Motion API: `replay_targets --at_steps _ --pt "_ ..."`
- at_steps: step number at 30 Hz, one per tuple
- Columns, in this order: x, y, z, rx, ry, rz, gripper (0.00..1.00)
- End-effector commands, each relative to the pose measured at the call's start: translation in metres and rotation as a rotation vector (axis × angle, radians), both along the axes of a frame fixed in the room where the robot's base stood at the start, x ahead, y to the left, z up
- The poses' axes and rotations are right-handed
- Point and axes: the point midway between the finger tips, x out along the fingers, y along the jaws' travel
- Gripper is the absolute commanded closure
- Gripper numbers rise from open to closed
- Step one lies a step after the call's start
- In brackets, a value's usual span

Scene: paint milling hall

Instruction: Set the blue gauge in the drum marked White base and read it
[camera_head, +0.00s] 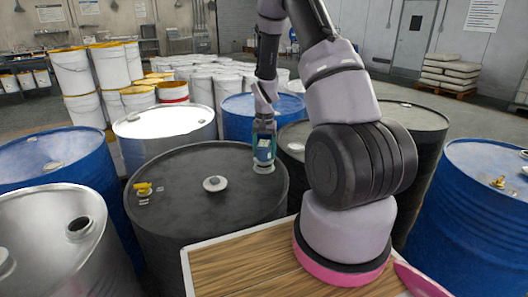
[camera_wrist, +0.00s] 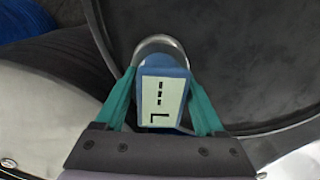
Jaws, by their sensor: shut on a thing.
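My gripper (camera_head: 264,140) has teal fingers and is shut on the blue gauge (camera_head: 264,150), over the right rear of a black drum's lid (camera_head: 190,185). A pale round piece shows at the gauge's foot; I cannot tell whether the gauge is seated in an opening or just above the lid. In the wrist view the gauge (camera_wrist: 163,100) sits between both fingers (camera_wrist: 161,95). Its pale display shows dashes and an L-like mark. A clear or shiny rounded rim shows beyond it. I see no readable White base marking on any drum.
The black lid also has a yellow fitting (camera_head: 143,189) and a grey cap (camera_head: 215,183). Blue drums (camera_head: 485,200), a silver drum (camera_head: 60,225) with an open hole and a white-topped drum (camera_head: 163,122) crowd around. White buckets (camera_head: 108,65) are stacked behind.

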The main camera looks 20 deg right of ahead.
Motion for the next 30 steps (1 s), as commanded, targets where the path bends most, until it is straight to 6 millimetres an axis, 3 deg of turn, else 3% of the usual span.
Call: replay_targets --at_steps 30 --pt "0.0 0.0 -0.017 0.0 0.0 0.0 1.0"
